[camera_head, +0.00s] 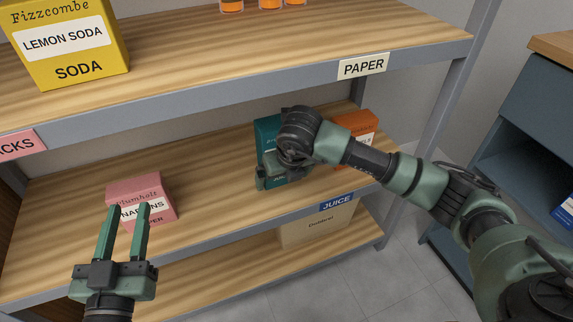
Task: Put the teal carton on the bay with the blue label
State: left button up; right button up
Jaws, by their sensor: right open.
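The teal carton (266,130) stands upright on the middle shelf (225,190), behind and left of my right wrist. The blue label (337,202) reading JUICE is on that shelf's front edge, below and right of the carton. My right gripper (268,181) is open, low in front of the carton. My wrist hides much of the carton and part of the fingers, so I cannot tell whether they touch it. My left gripper (129,208) is open and empty, in front of a pink napkins box (140,189).
An orange carton (356,128) stands right of the teal carton, partly behind my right arm. A yellow soda box (66,45) and orange containers (270,3) are on the upper shelf, with a PAPER label (363,66). A tan box (318,228) is below. Shelf between pink and teal is clear.

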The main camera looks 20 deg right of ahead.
pick_arm(q)
jog(key=s+a+f+g+y+p, duration=0.2)
jog(key=f+g, duration=0.5)
jog(key=f, duration=0.4)
jog(key=shift+s+a+f, duration=0.25)
jog(key=shift+s+a, duration=0.05)
jog(key=shift+s, duration=0.4)
pick_arm(e)
jog(key=v, duration=1)
jog(key=shift+r, duration=0.35)
